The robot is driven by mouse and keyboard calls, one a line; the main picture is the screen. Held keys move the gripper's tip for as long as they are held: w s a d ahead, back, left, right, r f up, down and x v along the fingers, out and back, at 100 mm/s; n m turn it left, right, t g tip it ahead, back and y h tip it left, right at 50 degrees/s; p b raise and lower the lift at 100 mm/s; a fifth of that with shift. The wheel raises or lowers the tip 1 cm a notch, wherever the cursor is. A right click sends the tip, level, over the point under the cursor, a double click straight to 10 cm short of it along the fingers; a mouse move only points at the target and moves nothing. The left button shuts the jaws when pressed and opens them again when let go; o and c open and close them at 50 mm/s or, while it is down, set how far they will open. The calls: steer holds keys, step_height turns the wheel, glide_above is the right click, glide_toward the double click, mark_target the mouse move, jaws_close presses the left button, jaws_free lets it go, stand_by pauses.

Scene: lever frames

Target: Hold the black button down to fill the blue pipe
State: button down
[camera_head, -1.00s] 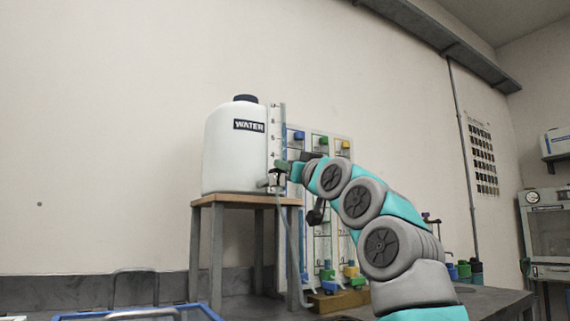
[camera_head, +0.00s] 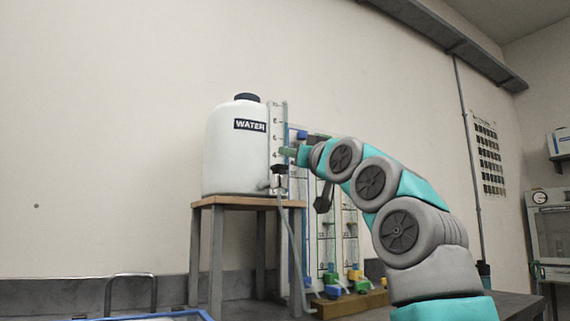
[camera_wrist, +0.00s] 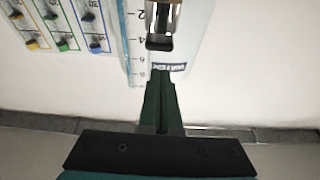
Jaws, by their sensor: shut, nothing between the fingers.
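The white tank marked WATER (camera_head: 233,152) stands on a wooden-topped stand. A small black button (camera_head: 279,169) sits on the tap at the tank's lower right, and it also shows in the wrist view (camera_wrist: 159,43). My gripper (camera_head: 286,152) is shut and empty. Its tip is just above the button in the head view. In the wrist view my shut fingers (camera_wrist: 161,76) point at the button with a small visible gap. The blue pipe, with its blue cap (camera_head: 301,135), is at the panel's left edge and partly hidden by my arm.
The panel also holds a green and a yellow pipe, whose caps (camera_wrist: 62,44) (camera_wrist: 32,44) show in the wrist view. A clear hose (camera_head: 291,235) hangs from the tap. The stand (camera_head: 213,204) and a wooden block (camera_head: 345,303) are below. Open wall lies left of the tank.

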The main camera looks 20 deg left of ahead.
steer(key=b+v, duration=0.3)
steer(key=v, duration=0.5)
steer(key=shift+s+d+r, duration=0.15)
steer(key=shift+d, duration=0.05)
stand_by(0.8)
